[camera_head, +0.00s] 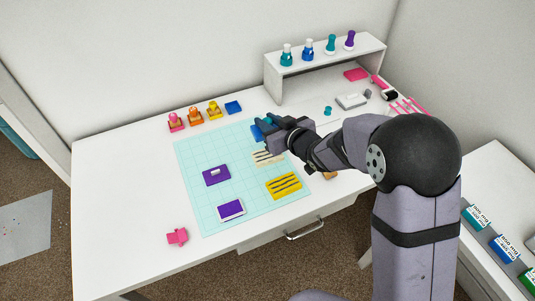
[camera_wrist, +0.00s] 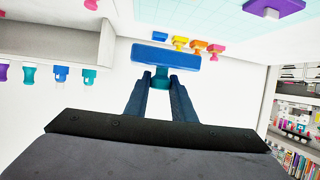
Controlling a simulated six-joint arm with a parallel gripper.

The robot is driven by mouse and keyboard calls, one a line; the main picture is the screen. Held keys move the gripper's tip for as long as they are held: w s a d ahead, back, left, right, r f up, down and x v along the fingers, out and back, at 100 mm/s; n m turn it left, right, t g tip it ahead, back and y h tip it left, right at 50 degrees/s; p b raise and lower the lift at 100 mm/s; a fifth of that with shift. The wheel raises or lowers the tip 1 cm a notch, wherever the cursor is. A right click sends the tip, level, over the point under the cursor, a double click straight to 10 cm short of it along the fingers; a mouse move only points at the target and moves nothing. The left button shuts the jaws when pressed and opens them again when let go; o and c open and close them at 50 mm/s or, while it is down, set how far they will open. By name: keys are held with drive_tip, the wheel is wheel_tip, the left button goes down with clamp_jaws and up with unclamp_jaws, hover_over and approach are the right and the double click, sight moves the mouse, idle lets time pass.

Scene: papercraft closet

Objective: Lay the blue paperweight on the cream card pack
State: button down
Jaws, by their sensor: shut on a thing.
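My gripper (camera_head: 270,127) is shut on the blue paperweight (camera_head: 258,133) by its teal knob (camera_wrist: 160,79). In the wrist view, the paperweight's flat blue slab (camera_wrist: 166,57) lies just beyond my fingertips (camera_wrist: 160,84). In the head view, my gripper hides part of the paperweight, which shows at the upper part of the mat. The cream card pack (camera_head: 266,157), with dark stripes, lies on the mat just in front of my gripper and wrist. The paperweight shows apart from the pack; its height above the mat is hard to tell.
On the pale blue mat (camera_head: 193,200) are a purple paperweight (camera_head: 215,175), a purple-and-white pack (camera_head: 231,209) and a striped yellow pack (camera_head: 284,186). Several stamps (camera_head: 195,117) line the back left. A riser shelf (camera_head: 330,62) with bottles stands at the back right.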

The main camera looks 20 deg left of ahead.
drive_tip(key=shift+f+p, duration=0.35)
drive_tip(key=shift+f, duration=4.55)
drive_tip(key=shift+f, duration=0.1)
drive_tip(key=shift+f, duration=0.1)
drive_tip(key=c, duration=1.5)
unclamp_jaws()
